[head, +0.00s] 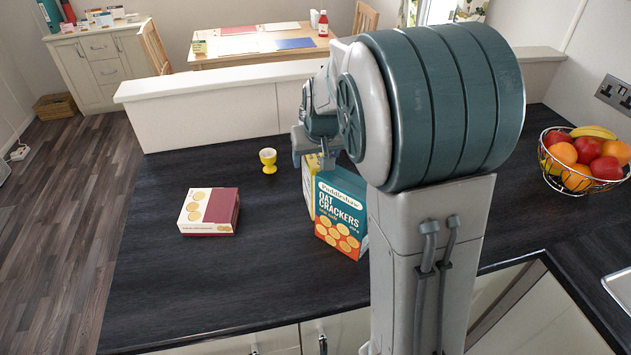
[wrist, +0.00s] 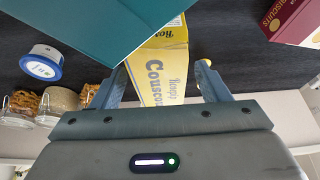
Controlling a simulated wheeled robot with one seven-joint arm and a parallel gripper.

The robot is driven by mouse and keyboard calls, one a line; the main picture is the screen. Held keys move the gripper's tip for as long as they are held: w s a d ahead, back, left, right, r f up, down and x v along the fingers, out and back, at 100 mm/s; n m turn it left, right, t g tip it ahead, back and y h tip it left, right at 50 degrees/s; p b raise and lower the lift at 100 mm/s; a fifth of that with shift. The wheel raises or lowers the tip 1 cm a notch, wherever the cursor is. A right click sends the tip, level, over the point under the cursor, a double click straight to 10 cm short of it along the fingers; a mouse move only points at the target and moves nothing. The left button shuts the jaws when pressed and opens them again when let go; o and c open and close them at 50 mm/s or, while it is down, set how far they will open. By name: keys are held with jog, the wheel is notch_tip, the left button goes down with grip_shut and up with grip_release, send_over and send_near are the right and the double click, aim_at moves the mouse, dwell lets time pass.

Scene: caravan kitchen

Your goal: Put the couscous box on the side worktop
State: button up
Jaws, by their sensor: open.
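The couscous box (wrist: 163,78) is yellow with blue lettering; in the wrist view it shows between the two fingers of my gripper (wrist: 163,86). The fingers are spread, one on each side, and contact with the box is not clear. In the head view only a yellow strip of the couscous box (head: 309,188) shows, behind the teal oat crackers box (head: 340,213). The crackers box (wrist: 75,25) covers the upper left of the wrist view, close to the couscous box.
The dark worktop (head: 150,285) is clear at front left. A wire fruit bowl (head: 583,160) is at right. A blue-and-white tin (wrist: 42,65) and jars (wrist: 58,100) show in the wrist view.

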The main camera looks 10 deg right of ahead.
jog(key=shift+c, duration=0.3)
grip_shut()
jog(key=shift+r, duration=0.15)
